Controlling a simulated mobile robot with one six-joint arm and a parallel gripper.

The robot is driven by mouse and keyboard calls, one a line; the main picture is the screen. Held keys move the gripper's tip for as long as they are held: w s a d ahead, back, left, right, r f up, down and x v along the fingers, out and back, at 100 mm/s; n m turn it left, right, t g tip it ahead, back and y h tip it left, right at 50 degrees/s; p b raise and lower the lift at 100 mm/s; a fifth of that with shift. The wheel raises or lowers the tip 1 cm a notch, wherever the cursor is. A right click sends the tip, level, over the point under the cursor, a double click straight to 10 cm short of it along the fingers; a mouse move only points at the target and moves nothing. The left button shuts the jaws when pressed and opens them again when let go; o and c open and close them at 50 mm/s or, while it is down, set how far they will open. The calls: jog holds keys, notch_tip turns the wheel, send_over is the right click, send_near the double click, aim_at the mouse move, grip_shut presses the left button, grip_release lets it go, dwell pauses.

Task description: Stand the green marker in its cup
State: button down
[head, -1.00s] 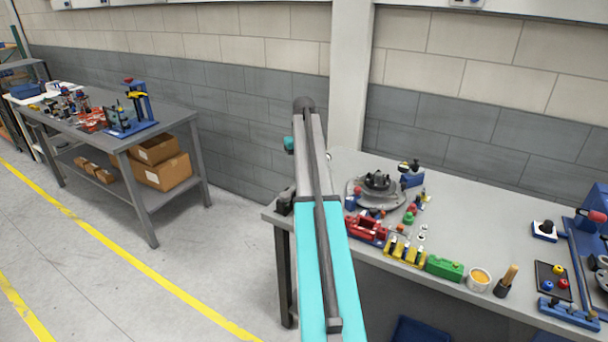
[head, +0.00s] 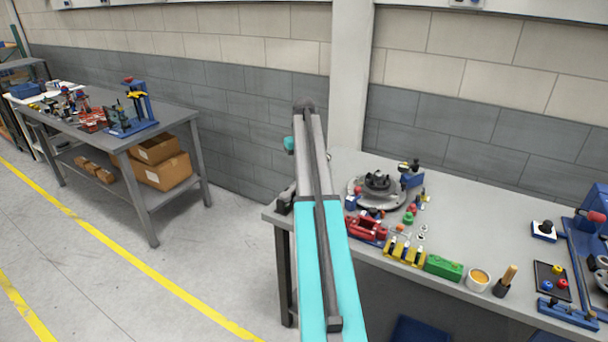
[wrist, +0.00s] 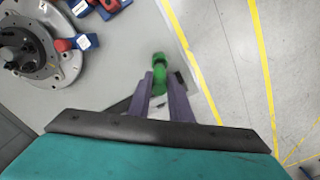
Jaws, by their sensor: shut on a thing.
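My gripper (wrist: 159,78) shows in the wrist view, with its two grey-purple fingers closed around a green object. I take this object to be the green marker (wrist: 159,85), seen nearly end-on between the fingertips. A rounder green shape shows at its far end; I cannot tell whether this is part of the marker or its cup beneath. The cup cannot be clearly made out in either view.
In the wrist view, a round metal fixture (wrist: 35,50) and red and blue parts (wrist: 80,42) lie at upper left, and the grey bench edge runs past the fingers at right. The head view shows the crowded bench, with a green block (head: 444,267) and an orange-filled cup (head: 478,281).

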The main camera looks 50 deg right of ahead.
jog(key=shift+f, duration=0.2)
jog(key=shift+f+b, duration=0.95)
jog(key=shift+f, duration=1.95)
jog(key=c, duration=1.5)
grip_release()
jog(key=shift+c, duration=0.2)
jog(key=shift+r+p, duration=2.3)
jog(key=shift+r, duration=2.2)
